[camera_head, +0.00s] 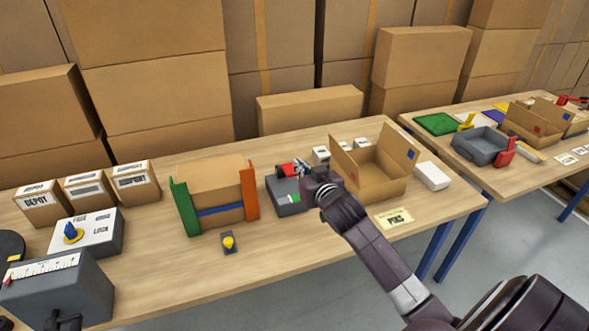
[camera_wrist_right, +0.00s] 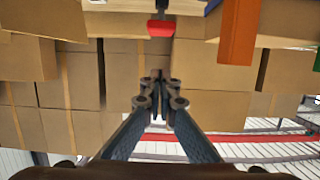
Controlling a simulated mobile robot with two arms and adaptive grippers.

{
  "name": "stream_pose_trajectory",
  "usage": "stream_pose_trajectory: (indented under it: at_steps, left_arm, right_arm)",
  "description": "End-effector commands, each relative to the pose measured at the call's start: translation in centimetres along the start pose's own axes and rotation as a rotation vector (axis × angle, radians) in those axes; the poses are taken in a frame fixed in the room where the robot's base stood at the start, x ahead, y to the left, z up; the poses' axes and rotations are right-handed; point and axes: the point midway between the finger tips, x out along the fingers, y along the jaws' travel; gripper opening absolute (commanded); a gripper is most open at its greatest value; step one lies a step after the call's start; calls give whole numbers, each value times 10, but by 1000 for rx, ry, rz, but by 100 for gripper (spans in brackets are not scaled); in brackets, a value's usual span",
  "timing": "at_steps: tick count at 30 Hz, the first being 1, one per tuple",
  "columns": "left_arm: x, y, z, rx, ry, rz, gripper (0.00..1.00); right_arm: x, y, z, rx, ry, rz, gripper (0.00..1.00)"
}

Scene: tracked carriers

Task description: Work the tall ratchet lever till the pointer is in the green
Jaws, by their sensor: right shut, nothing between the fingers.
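A low grey unit (camera_head: 286,207) with a small green and white face stands on the table, right of the orange post. A red-ended lever (camera_head: 287,170) rises at its back, and its red grip (camera_wrist_right: 160,28) shows at the top of the right wrist view. My right gripper (camera_head: 309,178) is shut and empty, beside the lever on its right. In the wrist view the closed fingertips (camera_wrist_right: 160,82) appear apart from the red grip. My arm hides part of the unit, and I cannot make out a pointer. My left gripper is not in view.
An open cardboard box (camera_head: 378,184) stands close right of my right gripper, with a PINS card (camera_head: 395,219) in front. A green and orange post frame (camera_head: 215,203) stands left of the unit. The front middle of the table is mostly clear around a small yellow knob (camera_head: 229,242).

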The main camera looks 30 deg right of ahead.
Motion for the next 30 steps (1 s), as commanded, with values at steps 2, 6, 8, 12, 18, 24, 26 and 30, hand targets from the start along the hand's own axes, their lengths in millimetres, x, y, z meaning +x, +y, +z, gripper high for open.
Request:
stream_pose_trajectory:
  at_steps: [2,6,8,12,18,24,26,30]
  left_arm:
    - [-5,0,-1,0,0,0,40]
    - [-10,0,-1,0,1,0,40]
    - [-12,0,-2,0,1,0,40]
    - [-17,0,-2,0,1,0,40]
    - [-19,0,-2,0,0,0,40]
    - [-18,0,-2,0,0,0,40]
    - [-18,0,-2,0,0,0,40]
    - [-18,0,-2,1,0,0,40]
  right_arm:
    - [14,0,-2,1,-1,0,0]
    - [37,0,-2,1,-1,0,0]
    - [46,0,-2,1,-1,1,0]
    - [50,0,23,0,-5,0,0]
    - [53,0,37,1,-1,0,0]
    - [54,0,40,1,0,-1,0]
    - [54,0,40,1,0,-1,0]
    - [54,0,40,1,0,-1,0]
